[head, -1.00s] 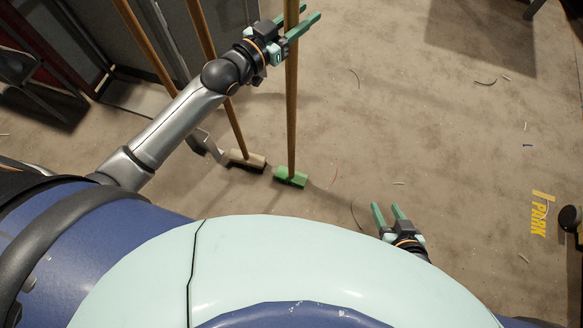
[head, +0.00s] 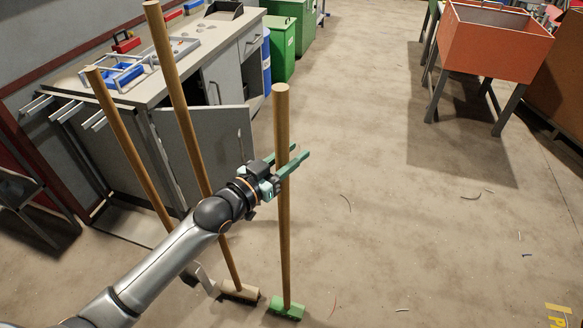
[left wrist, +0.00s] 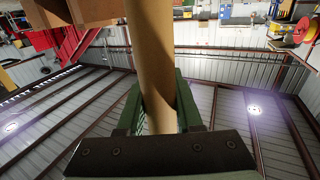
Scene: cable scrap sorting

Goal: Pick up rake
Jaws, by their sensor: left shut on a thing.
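My left gripper (head: 301,151) is shut around the wooden handle (head: 282,120) of an upright long tool with a green, brush-like head (head: 286,308). The head is at floor level; I cannot tell if it touches the floor. In the left wrist view the round handle (left wrist: 152,65) runs between the two green fingers. A second wooden-handled tool (head: 180,105) has a tan block head (head: 240,292). A third wooden handle (head: 130,145) leans farther left, with a grey metal piece (head: 203,280) low near it. No toothed rake head shows clearly. My right gripper is out of view.
A workbench (head: 205,48) with an open cabinet door (head: 208,150) stands behind the tools at left. Green bins (head: 283,45) are beyond it. An orange box on legs (head: 495,40) stands back right. The floor (head: 400,240) between is open, with scattered wire scraps.

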